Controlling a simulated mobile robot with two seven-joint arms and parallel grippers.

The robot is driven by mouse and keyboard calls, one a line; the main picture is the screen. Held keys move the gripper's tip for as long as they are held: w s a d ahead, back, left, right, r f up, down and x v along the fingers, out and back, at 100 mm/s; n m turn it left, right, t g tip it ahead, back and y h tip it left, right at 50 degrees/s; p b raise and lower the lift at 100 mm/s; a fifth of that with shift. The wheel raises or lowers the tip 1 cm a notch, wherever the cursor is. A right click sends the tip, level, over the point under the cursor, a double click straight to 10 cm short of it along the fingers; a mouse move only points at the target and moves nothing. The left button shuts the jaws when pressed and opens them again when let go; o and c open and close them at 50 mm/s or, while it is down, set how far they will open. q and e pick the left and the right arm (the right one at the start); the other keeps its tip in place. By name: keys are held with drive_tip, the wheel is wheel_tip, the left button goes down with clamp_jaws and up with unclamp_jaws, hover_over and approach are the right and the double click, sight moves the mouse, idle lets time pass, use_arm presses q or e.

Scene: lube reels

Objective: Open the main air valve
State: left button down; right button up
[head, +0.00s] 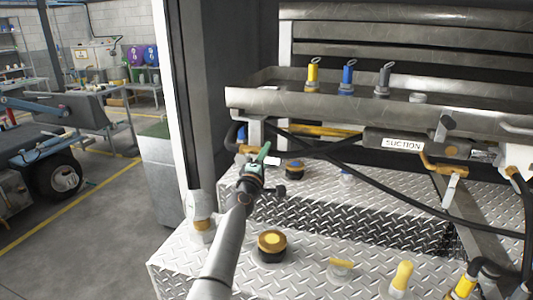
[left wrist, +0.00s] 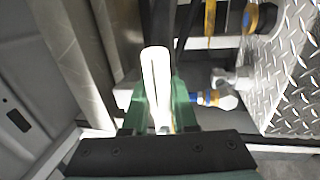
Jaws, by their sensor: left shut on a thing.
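My left gripper (head: 260,160) reaches in from the lower front of the head view to the left end of the machine, above the diamond-plate deck. In the left wrist view its green fingers (left wrist: 158,108) are shut on a pale, rounded lever handle (left wrist: 156,70), which I take to be the main air valve's handle. A small white end (head: 272,160) beside the fingers in the head view may be the same handle. The valve body is hidden behind the gripper, so I cannot tell how far it is turned. My right gripper is not in view.
Diamond-plate deck (head: 335,236) with a yellow-topped cap (head: 271,243) lies below the arm. A grey post (head: 205,100) stands close on the left. A steel rail (head: 330,104) and black hoses (head: 370,178) are to the right. A SUCTION-labelled valve (head: 402,144) sits farther right.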

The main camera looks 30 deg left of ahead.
use_arm(q)
drive_tip(key=shift+r+n, duration=0.15)
drive_tip(key=shift+n, duration=0.15)
drive_tip(key=c, duration=0.7)
unclamp_jaws()
drive_tip(key=shift+s, duration=0.15)
drive_tip(key=p+v, duration=0.4)
drive_tip(key=v, duration=0.8)
drive_tip(key=shift+p, duration=0.35)
drive_tip(key=shift+d, duration=0.1)
